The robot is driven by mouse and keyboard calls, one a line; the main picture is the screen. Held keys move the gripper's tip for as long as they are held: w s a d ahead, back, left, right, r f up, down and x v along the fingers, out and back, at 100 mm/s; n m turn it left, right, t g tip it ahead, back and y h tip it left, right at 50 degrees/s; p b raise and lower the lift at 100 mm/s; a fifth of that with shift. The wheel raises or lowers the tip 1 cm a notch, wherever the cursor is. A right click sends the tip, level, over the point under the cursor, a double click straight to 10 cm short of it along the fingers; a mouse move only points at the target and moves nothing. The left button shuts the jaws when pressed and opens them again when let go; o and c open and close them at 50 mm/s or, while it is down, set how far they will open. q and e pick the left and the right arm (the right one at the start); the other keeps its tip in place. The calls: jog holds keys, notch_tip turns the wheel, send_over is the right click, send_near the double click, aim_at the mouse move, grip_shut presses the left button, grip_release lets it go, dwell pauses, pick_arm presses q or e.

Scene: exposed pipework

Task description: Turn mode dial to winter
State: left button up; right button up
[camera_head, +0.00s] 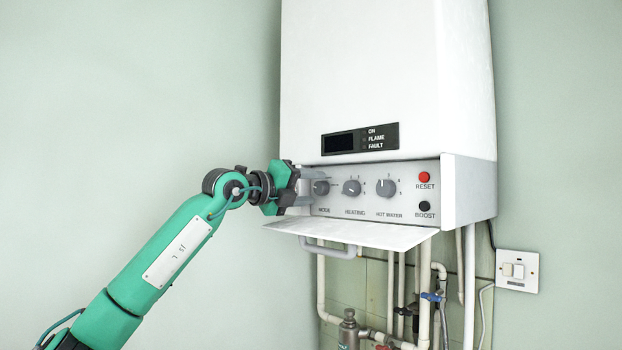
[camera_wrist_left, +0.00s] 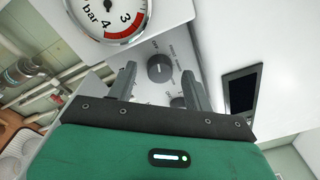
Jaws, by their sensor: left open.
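The mode dial (camera_head: 321,187) is the leftmost of three grey knobs on the boiler's control panel (camera_head: 410,170). In the left wrist view the mode dial (camera_wrist_left: 160,68) shows between and beyond the two finger tips, with small markings around it that are hard to read. Its exact setting is not clear. My left gripper (camera_head: 307,187) is at the left end of the panel, facing the mode dial. Its fingers (camera_wrist_left: 158,80) are apart, one on each side of the dial in the picture, and nothing is held. Contact with the dial cannot be told. My right gripper is not in view.
The heating dial (camera_head: 352,187) and hot water dial (camera_head: 386,188) are to the right, then red reset (camera_head: 424,176) and black boost (camera_head: 424,206) buttons. A lowered flap (camera_head: 350,233) juts out below. A pressure gauge (camera_wrist_left: 108,18) is near the mode dial. Pipes (camera_head: 391,290) run underneath.

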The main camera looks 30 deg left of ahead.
pick_arm(q)
jog(key=shift+w+d+f, duration=0.1)
jog(key=shift+w+d, duration=0.05)
jog(key=shift+w, duration=0.25)
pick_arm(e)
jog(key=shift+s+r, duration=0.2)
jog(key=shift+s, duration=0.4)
pick_arm(q)
jog(key=shift+s, duration=0.1)
jog(key=shift+c, duration=0.2)
jog(key=c, duration=0.9)
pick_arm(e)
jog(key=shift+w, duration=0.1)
